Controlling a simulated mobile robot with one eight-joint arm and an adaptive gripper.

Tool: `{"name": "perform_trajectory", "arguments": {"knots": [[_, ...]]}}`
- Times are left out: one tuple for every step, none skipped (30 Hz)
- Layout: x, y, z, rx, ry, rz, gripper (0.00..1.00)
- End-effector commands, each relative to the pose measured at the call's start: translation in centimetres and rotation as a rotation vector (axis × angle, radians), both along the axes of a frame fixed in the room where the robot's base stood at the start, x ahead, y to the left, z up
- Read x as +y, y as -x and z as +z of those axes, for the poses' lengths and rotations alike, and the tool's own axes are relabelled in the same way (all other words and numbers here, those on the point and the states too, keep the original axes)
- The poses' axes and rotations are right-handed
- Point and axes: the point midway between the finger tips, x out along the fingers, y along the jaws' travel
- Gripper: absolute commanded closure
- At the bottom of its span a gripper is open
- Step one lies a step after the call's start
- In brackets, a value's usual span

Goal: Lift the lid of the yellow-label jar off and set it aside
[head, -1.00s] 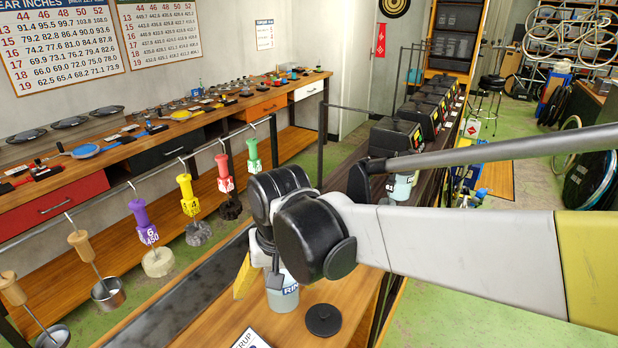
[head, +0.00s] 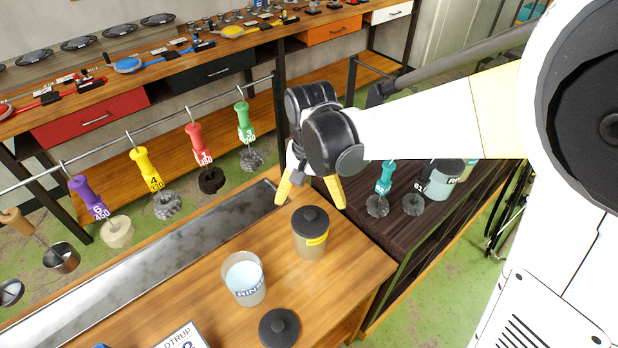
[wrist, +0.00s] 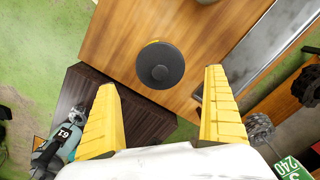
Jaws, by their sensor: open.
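The yellow-label jar (head: 311,243) stands upright on the wooden table (head: 345,268), with its dark round knobbed lid (head: 310,221) on top. In the wrist view the lid (wrist: 160,65) is seen from above, beyond and between the fingertips, and it hides most of the jar. My gripper (head: 312,200) has yellow fingers spread apart. It is empty, just above and behind the jar in the head view, and apart from the lid. The wrist view also shows the open fingers (wrist: 161,88).
An open jar labelled RIN (head: 245,279) stands left of the yellow-label jar. A loose dark lid (head: 279,328) lies in front on the table. Coloured-handled tools, including a green one (head: 244,122), hang from a rail at the left. A dark slatted surface (head: 350,205) adjoins the table.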

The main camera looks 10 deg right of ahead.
Motion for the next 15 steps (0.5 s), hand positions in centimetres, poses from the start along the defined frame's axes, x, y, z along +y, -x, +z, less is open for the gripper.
{"name": "perform_trajectory", "arguments": {"knots": [[0.0,-0.1,-1.0,0.000,0.000,0.000,0.00],[0.0,-0.1,-1.3,0.000,0.000,0.000,0.00],[0.0,-0.1,-1.6,0.000,0.000,0.000,0.00],[0.0,0.0,-1.8,0.000,0.000,0.000,0.00],[0.0,0.0,-2.0,0.000,0.000,0.000,0.00],[0.0,0.0,-2.3,-0.001,0.000,0.000,0.00],[0.0,-0.1,-2.6,-0.001,0.000,0.000,0.00],[0.0,-0.1,-3.0,-0.001,0.000,0.000,0.00],[0.0,-0.1,-3.6,-0.001,0.000,0.000,0.00],[0.0,-0.1,-4.2,-0.001,0.000,0.000,0.00],[0.0,-0.2,-4.7,-0.001,0.000,0.000,0.00],[0.1,-0.2,-5.4,-0.001,0.000,0.000,0.00],[0.1,-0.2,-5.8,-0.001,0.000,0.000,0.00],[0.1,-0.2,-6.2,-0.001,0.000,0.000,0.00],[0.1,-0.2,-6.6,-0.001,0.000,0.000,0.00]]}}
